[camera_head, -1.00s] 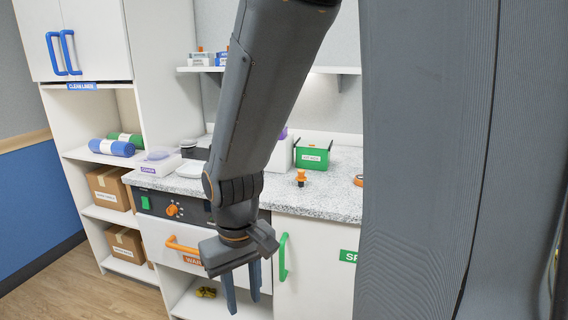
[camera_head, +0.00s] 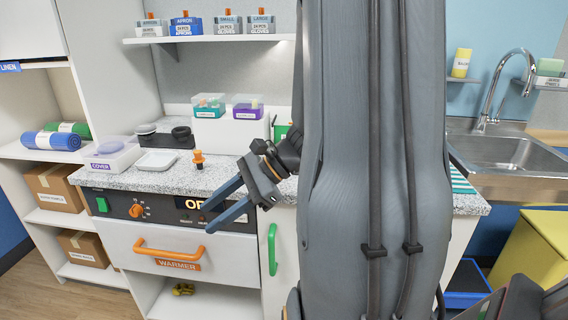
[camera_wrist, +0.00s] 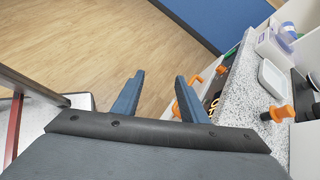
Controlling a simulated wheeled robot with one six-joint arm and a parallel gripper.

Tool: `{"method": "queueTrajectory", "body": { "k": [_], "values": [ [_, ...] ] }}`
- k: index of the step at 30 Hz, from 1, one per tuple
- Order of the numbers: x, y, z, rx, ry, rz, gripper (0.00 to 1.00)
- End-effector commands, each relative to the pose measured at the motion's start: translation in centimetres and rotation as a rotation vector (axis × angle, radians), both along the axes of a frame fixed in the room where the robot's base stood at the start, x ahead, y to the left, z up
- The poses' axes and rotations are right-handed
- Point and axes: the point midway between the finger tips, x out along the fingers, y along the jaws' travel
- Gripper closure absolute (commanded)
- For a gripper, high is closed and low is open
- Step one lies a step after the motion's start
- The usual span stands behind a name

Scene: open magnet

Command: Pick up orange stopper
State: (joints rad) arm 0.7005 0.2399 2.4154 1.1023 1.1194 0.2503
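The orange stopper (camera_head: 198,159) stands upright on the speckled counter (camera_head: 170,180), in front of the white box. In the wrist view the orange stopper (camera_wrist: 278,113) stands on the counter at the right, outside the space between my fingers. My gripper (camera_head: 220,205) is open and empty. In the head view it hangs in front of the counter's front edge, below and right of the stopper, its fingers pointing left. My gripper's blue fingers also show in the wrist view (camera_wrist: 158,97), spread apart over the floor and the cabinet front.
A white tray (camera_head: 157,160) and a lidded box marked COVER (camera_head: 113,155) stand left of the stopper. A white box (camera_head: 232,131) stands behind it. The warmer drawer's orange handle (camera_head: 168,252) and a green handle (camera_head: 272,248) stick out below the counter. A sink (camera_head: 510,153) is at right.

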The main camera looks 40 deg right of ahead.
Motion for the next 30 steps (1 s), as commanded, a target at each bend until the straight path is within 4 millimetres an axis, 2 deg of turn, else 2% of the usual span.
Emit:
{"method": "queueTrajectory", "body": {
  "k": [1, 3, 5, 6, 9, 13, 15, 19, 30],
  "values": [
    [1.4, -2.7, 0.9, 0.084, -0.015, -0.139, 0.61],
    [3.3, -6.7, 2.6, 0.203, -0.055, -0.322, 0.61],
    [4.3, -10.5, 4.1, 0.295, -0.100, -0.468, 0.61],
    [4.7, -13.1, 5.0, 0.351, -0.133, -0.554, 0.61],
    [4.8, -19.0, 7.0, 0.464, -0.217, -0.734, 0.61],
    [4.0, -24.6, 8.7, 0.556, -0.306, -0.886, 0.61],
    [3.6, -26.3, 9.3, 0.581, -0.336, -0.930, 0.61],
    [3.3, -27.5, 8.9, 0.602, -0.355, -0.962, 0.61],
    [3.3, -27.4, 2.9, 0.601, -0.353, -0.961, 0.61]
  ]
}}
